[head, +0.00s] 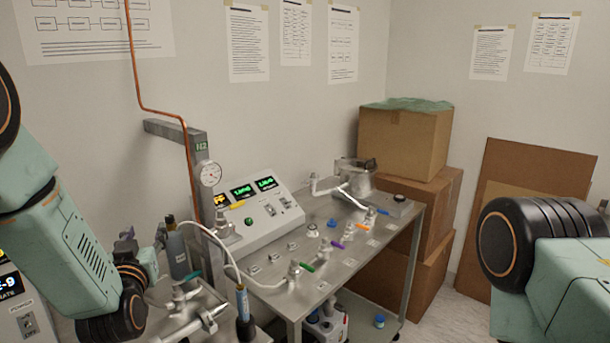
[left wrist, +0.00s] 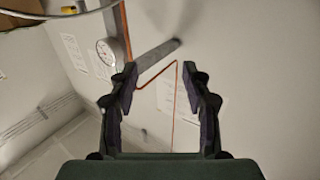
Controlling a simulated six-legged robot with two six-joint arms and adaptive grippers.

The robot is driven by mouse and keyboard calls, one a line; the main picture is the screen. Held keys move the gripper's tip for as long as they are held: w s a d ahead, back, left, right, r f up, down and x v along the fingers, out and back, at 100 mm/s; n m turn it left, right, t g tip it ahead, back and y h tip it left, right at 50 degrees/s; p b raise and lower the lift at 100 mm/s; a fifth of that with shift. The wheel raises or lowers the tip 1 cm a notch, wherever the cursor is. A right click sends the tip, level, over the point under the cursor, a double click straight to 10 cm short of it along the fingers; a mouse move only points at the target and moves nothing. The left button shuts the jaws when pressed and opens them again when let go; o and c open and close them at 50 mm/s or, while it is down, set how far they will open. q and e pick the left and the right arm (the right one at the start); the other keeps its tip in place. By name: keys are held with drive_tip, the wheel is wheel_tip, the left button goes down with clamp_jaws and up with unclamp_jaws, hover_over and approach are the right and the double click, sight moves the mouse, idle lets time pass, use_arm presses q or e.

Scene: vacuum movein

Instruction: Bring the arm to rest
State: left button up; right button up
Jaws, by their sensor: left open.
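My left gripper (left wrist: 160,82) shows in the left wrist view with its two dark fingers spread apart and nothing between them. It points at the pale wall, with a grey bracket arm and a copper line beyond the fingertips. In the head view the left arm comes in from the left, and the left gripper (head: 143,236) stands up beyond its wrist joint, partly hidden, beside a grey cylinder (head: 177,252). Only links of my right arm show at the right edge; the right gripper is out of view.
A metal bench (head: 340,270) carries a control box (head: 262,210), several coloured-handled valves and a metal chamber (head: 355,177). A post with a gauge (head: 210,173) and a copper line rise near the left gripper. Cardboard boxes (head: 405,140) stand behind the bench.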

use_arm(q)
drive_tip(key=s+d+f+g+h, duration=0.1)
drive_tip(key=s+f+g, duration=0.1)
drive_tip(key=s+f, duration=0.2)
drive_tip(key=s+d+f+m+g+h, duration=0.1)
drive_tip(key=s+f, duration=0.4)
drive_tip(key=f, duration=0.5)
drive_tip(key=s+d+f+g+h, duration=0.1)
drive_tip(key=s+d+f+g, duration=0.2)
drive_tip(key=f, duration=0.4)
drive_tip(key=shift+s+f+m+g, duration=0.3)
drive_tip(key=shift+s+g, duration=0.4)
drive_tip(key=s+d+f+g+h, duration=0.1)
drive_tip(key=s+f+g, duration=0.25)
drive_tip(key=s, duration=0.65)
drive_tip(key=s+d+f+m+g, duration=0.1)
drive_tip(key=s+d+f+g, duration=0.2)
drive_tip(key=s, duration=0.7)
drive_tip(key=s+f+g+h, duration=0.1)
drive_tip(key=s+f+g, duration=0.35)
drive_tip(key=s, duration=0.55)
wheel_tip(320, 180, down, 20)
drive_tip(key=t+b, duration=0.1)
drive_tip(key=b, duration=1.8)
drive_tip(key=shift+r, duration=0.25)
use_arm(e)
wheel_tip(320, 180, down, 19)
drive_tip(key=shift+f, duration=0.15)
